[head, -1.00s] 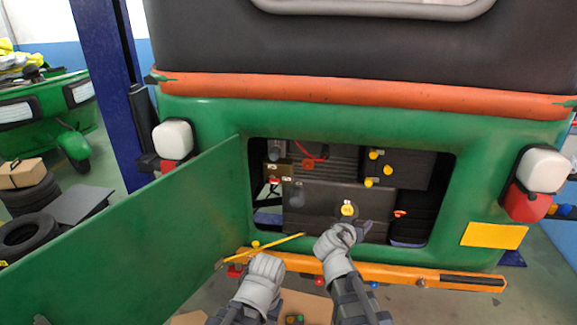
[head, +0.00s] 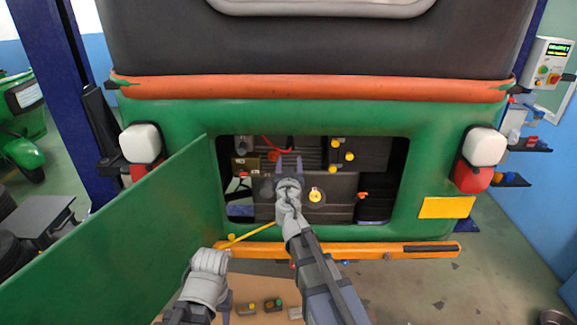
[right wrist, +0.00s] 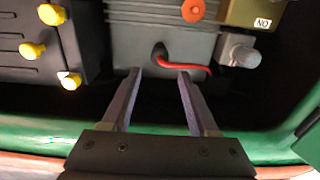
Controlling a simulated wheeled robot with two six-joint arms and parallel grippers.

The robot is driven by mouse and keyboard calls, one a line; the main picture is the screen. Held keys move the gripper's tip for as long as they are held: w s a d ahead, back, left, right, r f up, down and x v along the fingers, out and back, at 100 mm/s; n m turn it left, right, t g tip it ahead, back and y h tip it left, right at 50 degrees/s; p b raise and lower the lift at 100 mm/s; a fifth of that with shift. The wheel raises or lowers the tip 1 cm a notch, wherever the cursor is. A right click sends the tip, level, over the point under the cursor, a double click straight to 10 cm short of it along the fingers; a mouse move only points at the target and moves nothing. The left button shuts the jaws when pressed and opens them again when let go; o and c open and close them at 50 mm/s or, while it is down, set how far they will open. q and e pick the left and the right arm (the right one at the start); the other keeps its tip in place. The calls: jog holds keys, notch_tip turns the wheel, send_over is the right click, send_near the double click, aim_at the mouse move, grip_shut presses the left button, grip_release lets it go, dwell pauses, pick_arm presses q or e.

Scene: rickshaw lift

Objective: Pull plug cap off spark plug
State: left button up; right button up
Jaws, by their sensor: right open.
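A red lead (head: 275,146) runs across the top of the engine bay in the head view. It also shows in the right wrist view (right wrist: 190,66), where it ends in a small dark cap (right wrist: 160,52) against the grey finned engine block (right wrist: 125,42). The spark plug itself is hidden. My right gripper (head: 289,164) is open and empty, its fingers reaching into the bay. In the right wrist view its fingertips (right wrist: 159,72) lie either side of the cap, apparently short of it. My left gripper (head: 208,264) is low beside the open green door; its fingers are unclear.
The green door (head: 120,245) stands open at left. An orange bumper (head: 350,252) runs below the opening. Yellow-capped dark parts (head: 336,155) sit right of the lead, and a dark panel with a yellow cap (head: 315,196) below. A yellow rod (head: 255,232) slants under the opening.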

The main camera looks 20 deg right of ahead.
aim_at(290, 148)
jog(key=x, duration=0.8)
jog(key=shift+w+d+f, duration=0.1)
jog(key=shift+w, duration=0.1)
grip_shut()
